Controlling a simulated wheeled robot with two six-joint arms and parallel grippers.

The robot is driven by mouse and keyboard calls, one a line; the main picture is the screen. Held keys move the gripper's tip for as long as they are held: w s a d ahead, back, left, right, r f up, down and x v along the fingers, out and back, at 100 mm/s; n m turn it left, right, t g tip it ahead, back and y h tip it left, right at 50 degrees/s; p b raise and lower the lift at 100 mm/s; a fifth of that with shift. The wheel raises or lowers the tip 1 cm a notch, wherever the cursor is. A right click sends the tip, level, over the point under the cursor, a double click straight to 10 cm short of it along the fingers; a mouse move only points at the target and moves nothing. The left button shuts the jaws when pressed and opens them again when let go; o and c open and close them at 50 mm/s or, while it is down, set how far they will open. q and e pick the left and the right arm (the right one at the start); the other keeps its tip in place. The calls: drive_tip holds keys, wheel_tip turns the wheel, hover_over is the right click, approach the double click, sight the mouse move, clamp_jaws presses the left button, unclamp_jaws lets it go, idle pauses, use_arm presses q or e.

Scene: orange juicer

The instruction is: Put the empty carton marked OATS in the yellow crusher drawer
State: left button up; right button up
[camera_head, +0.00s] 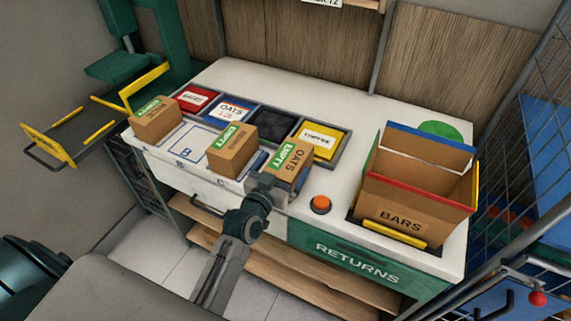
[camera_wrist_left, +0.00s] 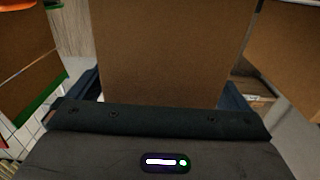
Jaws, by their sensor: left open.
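The brown carton marked OATS (camera_head: 297,162), with a green EMPTY label, stands on the white counter in front of the yellow-labelled bin. My left gripper (camera_head: 270,186) is at the carton's near side, open. In the left wrist view the carton (camera_wrist_left: 170,45) fills the gap between the two fingers (camera_wrist_left: 160,92); whether they touch it I cannot tell. The yellow crusher drawer (camera_head: 72,137), a dark tray with yellow edges and a handle, is pulled out at the far left and looks empty. My right gripper is not in view.
Two other EMPTY cartons stand left, one at the counter's left end (camera_head: 157,121) and one in the middle (camera_head: 232,152). Several labelled bins line up behind. An orange button (camera_head: 320,204) is right of the OATS carton, and a big open BARS box (camera_head: 408,190) stands further right.

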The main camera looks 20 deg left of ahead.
use_arm(q)
drive_tip(key=s+b, duration=0.2)
drive_tip(key=s, duration=0.7)
drive_tip(key=shift+s+a, duration=0.25)
drive_tip(key=shift+a, duration=0.1)
drive_tip(key=shift+s+f, duration=0.2)
drive_tip(key=shift+s, duration=0.1)
drive_tip(key=w, duration=0.2)
drive_tip(key=w+f+p, duration=0.1)
drive_tip(key=w, duration=0.2)
drive_tip(key=shift+w+f, duration=0.2)
drive_tip(key=shift+w, duration=0.1)
drive_tip(key=w+p, duration=0.2)
drive_tip(key=w, duration=0.1)
drive_tip(key=shift+w+d, duration=0.25)
drive_tip(key=shift+d, duration=0.1)
drive_tip(key=shift+w+f, duration=0.15)
drive_tip(key=shift+w, duration=0.25)
drive_tip(key=shift+s, duration=0.1)
